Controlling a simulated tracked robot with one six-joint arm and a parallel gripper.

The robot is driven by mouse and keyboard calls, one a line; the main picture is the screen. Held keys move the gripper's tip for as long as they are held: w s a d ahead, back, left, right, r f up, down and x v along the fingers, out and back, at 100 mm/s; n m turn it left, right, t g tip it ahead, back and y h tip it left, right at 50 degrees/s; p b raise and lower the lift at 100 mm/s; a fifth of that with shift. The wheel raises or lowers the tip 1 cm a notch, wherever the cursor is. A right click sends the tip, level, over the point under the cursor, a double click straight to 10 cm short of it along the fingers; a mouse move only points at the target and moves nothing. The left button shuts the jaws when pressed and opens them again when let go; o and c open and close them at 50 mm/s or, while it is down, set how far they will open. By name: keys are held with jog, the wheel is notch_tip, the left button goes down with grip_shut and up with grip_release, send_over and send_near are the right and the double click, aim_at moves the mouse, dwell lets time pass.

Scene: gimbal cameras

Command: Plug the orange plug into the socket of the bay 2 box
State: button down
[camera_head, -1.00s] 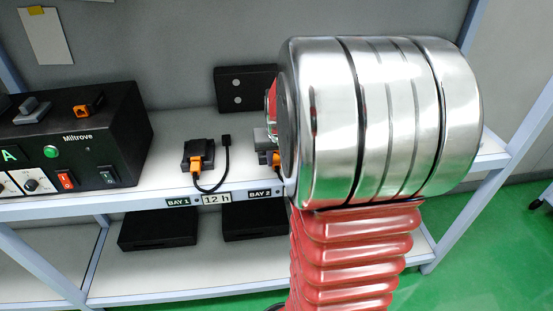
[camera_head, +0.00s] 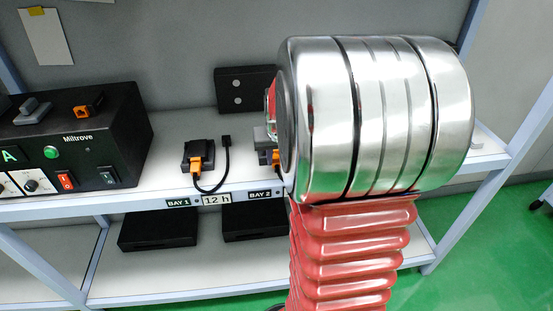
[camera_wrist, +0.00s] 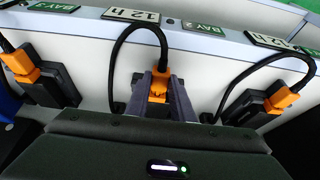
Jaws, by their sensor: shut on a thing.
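The orange plug (camera_wrist: 158,84) sits between the two grey fingers of my gripper (camera_wrist: 160,97), which is shut on it. A black cable (camera_wrist: 118,55) arches from the plug down to the shelf on the left in the wrist view. In the head view a bit of the orange plug (camera_head: 276,157) shows at the left edge of my wrist, above the BAY 2 label (camera_head: 260,194). I cannot tell whether the plug is in the socket.
The bay 1 box (camera_head: 190,153) stands to the left with an orange plug (camera_head: 207,147) and cable. In the wrist view, boxes with orange plugs flank my gripper on the left (camera_wrist: 58,84) and right (camera_wrist: 252,110). A black Miltrove unit (camera_head: 120,120) stands far left.

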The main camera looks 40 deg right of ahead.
jog(key=shift+w+d, duration=0.35)
jog(key=shift+w, duration=0.1)
jog(key=c, duration=1.5)
grip_release()
jog(key=shift+o, duration=0.2)
jog(key=v, duration=1.3)
jog(key=shift+s+a+r, duration=0.15)
jog(key=shift+r, duration=0.15)
